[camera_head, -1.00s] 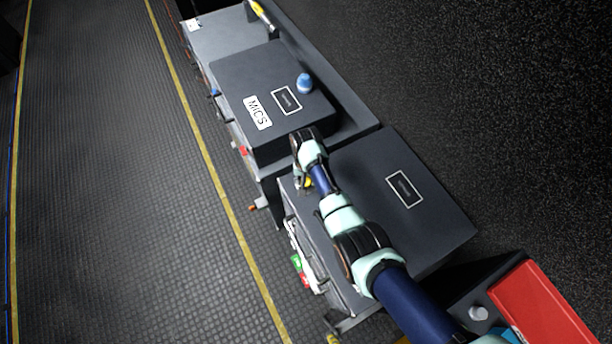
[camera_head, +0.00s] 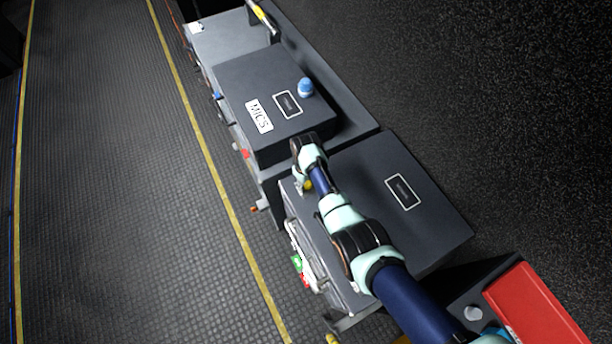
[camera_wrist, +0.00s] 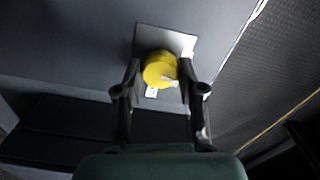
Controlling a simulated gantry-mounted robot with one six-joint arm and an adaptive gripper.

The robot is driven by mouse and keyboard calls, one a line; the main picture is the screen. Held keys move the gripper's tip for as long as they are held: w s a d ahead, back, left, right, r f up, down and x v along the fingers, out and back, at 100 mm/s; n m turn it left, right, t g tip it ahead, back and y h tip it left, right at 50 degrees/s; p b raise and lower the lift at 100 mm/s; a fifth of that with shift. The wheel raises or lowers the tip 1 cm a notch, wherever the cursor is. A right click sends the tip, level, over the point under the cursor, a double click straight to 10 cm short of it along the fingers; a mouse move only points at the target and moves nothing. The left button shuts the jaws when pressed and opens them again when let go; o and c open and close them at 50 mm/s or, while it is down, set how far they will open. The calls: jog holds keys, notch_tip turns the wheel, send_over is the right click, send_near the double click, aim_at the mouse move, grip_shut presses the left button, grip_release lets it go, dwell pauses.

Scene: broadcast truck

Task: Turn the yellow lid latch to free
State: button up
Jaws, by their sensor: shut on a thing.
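The yellow lid latch (camera_wrist: 158,70) is a round knob on a light metal plate (camera_wrist: 178,38) in the wrist view. A small white mark sits just below it. My gripper (camera_wrist: 160,80) has one finger on either side of the latch and is shut on it. In the head view my gripper (camera_head: 303,184) is at the left end of the dark case (camera_head: 350,180), and only a bit of yellow (camera_head: 308,186) shows beside it. The latch's turn angle is hard to read.
A dark case labelled MICS (camera_head: 245,75) stands just beyond, with a blue knob (camera_head: 305,88) on top. A red case (camera_head: 535,305) is at the lower right. The ribbed floor (camera_head: 110,180) on the left is clear.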

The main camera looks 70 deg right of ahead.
jog(key=shift+n, duration=0.6)
jog(key=o, duration=1.1)
jog(key=shift+o, duration=0.2)
jog(key=shift+r, duration=0.1)
notch_tip(320, 180, up, 12)
